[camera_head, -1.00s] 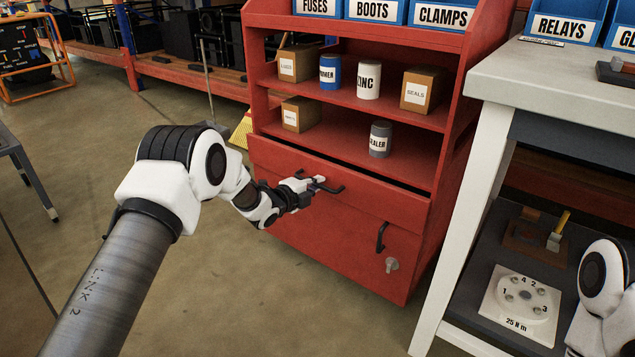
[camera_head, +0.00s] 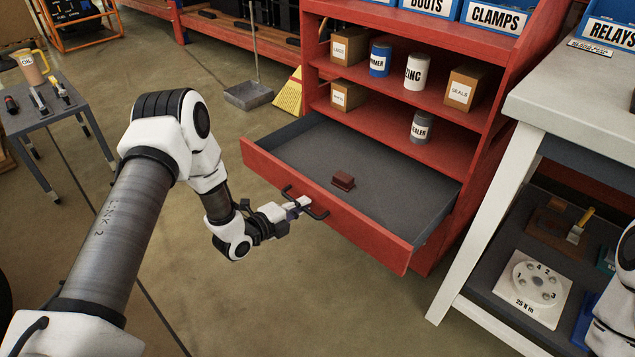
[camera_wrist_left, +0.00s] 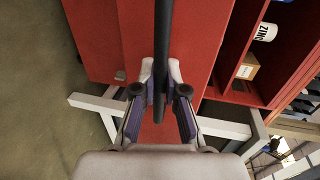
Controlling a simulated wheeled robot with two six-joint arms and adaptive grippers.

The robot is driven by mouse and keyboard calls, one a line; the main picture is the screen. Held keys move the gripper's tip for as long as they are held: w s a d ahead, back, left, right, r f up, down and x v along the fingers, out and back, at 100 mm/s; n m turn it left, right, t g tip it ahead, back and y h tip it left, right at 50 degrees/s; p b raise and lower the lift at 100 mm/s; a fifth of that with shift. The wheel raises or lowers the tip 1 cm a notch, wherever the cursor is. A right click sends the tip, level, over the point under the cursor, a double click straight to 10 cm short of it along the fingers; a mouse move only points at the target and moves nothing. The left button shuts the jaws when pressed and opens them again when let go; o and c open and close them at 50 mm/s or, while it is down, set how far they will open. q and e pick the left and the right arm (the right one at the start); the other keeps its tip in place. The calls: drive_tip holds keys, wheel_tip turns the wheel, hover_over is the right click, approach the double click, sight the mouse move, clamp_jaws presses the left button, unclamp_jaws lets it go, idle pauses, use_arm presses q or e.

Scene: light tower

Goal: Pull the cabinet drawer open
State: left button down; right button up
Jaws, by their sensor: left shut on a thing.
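The red cabinet (camera_head: 497,150) stands in the middle of the head view. Its drawer (camera_head: 330,210) is pulled well out, and its grey floor shows. A small dark red block (camera_head: 343,181) lies inside it. My left gripper (camera_head: 303,203) is at the black bar handle (camera_head: 318,213) on the drawer front, shut on it. In the left wrist view the two fingers (camera_wrist_left: 160,85) close on both sides of the dark handle bar (camera_wrist_left: 163,35). My right gripper is out of view; only part of my right arm shows at the right edge.
Cans and boxes (camera_head: 465,88) stand on the cabinet shelves. A white-legged workbench (camera_head: 545,95) stands close on the right. A small grey table (camera_head: 45,110) with tools is at the left. A dustpan (camera_head: 248,95) and yellow broom (camera_head: 289,95) lean left of the cabinet.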

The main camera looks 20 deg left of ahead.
use_arm(q)
drive_tip(key=shift+f+p+v, duration=0.15)
drive_tip(key=shift+p+v, duration=0.15)
drive_tip(key=shift+v, duration=0.45)
drive_tip(key=shift+f+p+v, duration=0.15)
drive_tip(key=shift+p+v, duration=0.1)
drive_tip(key=shift+v, duration=0.5)
drive_tip(key=c, duration=1.2)
unclamp_jaws()
drive_tip(key=v, duration=1.2)
drive_tip(key=shift+s+f, duration=0.1)
drive_tip(key=shift+f, duration=0.1)
